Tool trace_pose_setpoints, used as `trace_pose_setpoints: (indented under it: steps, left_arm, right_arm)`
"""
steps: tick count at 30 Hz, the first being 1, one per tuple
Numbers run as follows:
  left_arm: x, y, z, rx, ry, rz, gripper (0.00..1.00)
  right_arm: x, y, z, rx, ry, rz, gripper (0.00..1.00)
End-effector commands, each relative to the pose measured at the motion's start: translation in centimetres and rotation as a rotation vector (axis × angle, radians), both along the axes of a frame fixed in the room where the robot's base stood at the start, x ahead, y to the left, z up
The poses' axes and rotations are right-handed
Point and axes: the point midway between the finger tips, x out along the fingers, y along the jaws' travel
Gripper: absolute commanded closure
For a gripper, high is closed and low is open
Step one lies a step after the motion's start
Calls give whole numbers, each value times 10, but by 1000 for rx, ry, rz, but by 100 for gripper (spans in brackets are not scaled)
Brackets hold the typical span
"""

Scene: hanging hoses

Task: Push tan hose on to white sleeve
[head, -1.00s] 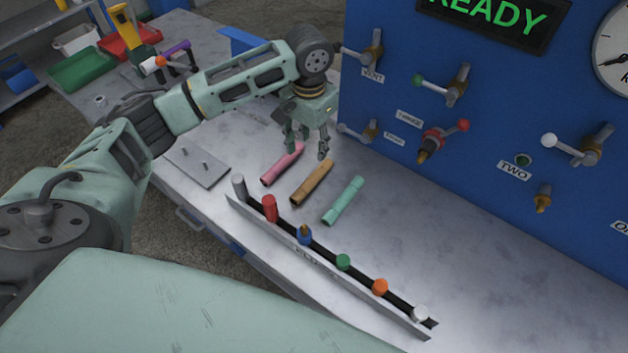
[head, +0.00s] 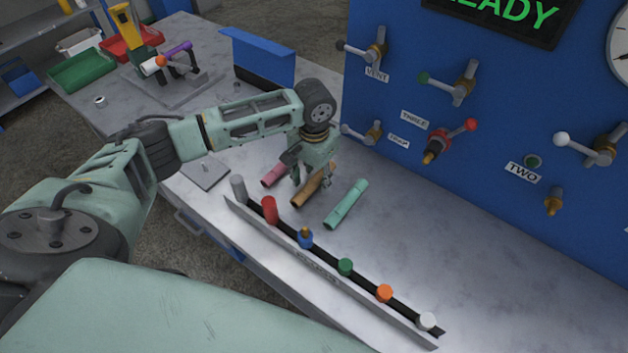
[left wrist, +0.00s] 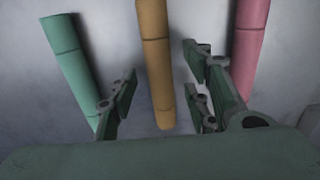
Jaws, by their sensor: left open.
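The tan hose (head: 308,190) lies on the grey table between a pink hose and a teal hose. My left gripper (head: 311,183) is open just above it. In the left wrist view the tan hose (left wrist: 155,60) runs down between the open fingers (left wrist: 160,88), with a gap on both sides. The fingers do not appear to touch it. The white sleeve (head: 427,321) stands at the near right end of the rack, the last in the row. My right gripper is not in view.
The pink hose (head: 272,176) and teal hose (head: 346,204) lie close on either side. The rack (head: 300,259) holds several coloured sleeves. A blue panel (head: 480,120) with valves and levers stands behind. The table at the right is clear.

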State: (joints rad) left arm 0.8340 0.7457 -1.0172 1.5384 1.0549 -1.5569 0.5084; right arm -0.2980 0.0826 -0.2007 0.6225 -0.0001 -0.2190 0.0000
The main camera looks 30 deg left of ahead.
Motion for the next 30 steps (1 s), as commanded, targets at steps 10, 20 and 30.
trace_pose_setpoints:
  steps: [10, 20, 30]
  left_arm:
    - [0, 0, -8, 1, -1, -2, 58]
    - [0, 0, -7, 1, -1, -1, 87]
    - [0, 0, -7, 1, -1, -1, 100]
  right_arm:
    - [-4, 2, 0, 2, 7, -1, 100]
    - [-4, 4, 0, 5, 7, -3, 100]
    - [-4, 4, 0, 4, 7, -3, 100]
